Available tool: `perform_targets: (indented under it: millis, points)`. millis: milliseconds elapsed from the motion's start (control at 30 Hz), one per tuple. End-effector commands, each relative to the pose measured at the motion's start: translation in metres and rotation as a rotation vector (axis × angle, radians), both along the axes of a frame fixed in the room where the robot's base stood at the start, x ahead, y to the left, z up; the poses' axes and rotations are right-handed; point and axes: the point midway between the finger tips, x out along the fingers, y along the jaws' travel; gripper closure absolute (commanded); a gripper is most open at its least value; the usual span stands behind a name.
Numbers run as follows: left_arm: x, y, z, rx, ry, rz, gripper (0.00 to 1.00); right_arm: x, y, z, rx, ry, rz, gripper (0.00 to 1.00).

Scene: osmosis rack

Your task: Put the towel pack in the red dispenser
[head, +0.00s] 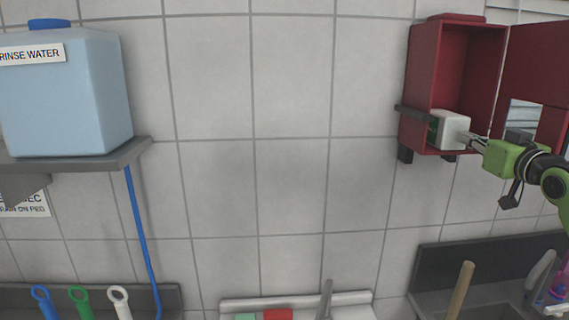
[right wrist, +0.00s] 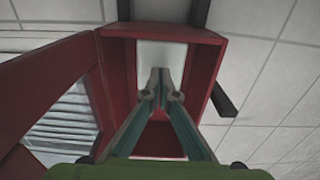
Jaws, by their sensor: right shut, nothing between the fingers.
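The red dispenser (head: 425,65) hangs on the tiled wall at the upper right of the head view, its door (head: 545,55) swung open to the right. The white towel pack (head: 451,128) is inside, at the bottom of the box. My right gripper (head: 472,138) is shut and empty, its tips at the near face of the pack. In the right wrist view the shut fingertips (right wrist: 160,76) point at the pack (right wrist: 161,53) within the red walls (right wrist: 200,75). Whether the tips touch it I cannot tell. My left gripper is not in view.
A grey shelf (head: 130,152) at the left bears a blue rinse water tank (head: 70,95). A blue hose (head: 142,235) hangs below it. Brushes with ring handles (head: 79,297) stand at lower left. A sink edge with a wooden handle (head: 461,290) is at lower right. The middle wall is clear.

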Motion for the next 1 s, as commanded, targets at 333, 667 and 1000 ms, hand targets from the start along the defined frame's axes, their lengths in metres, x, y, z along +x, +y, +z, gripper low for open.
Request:
perform_targets:
  millis: [333,667,1000]
  points:
    - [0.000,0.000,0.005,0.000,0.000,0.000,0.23,0.014,0.001,0.001,0.002,0.000,0.001,1.00]
    - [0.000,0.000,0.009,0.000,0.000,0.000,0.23,0.026,0.002,0.002,0.001,-0.004,0.001,1.00]
    - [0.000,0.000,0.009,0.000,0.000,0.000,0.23,0.027,0.003,0.003,0.001,-0.007,0.001,1.00]
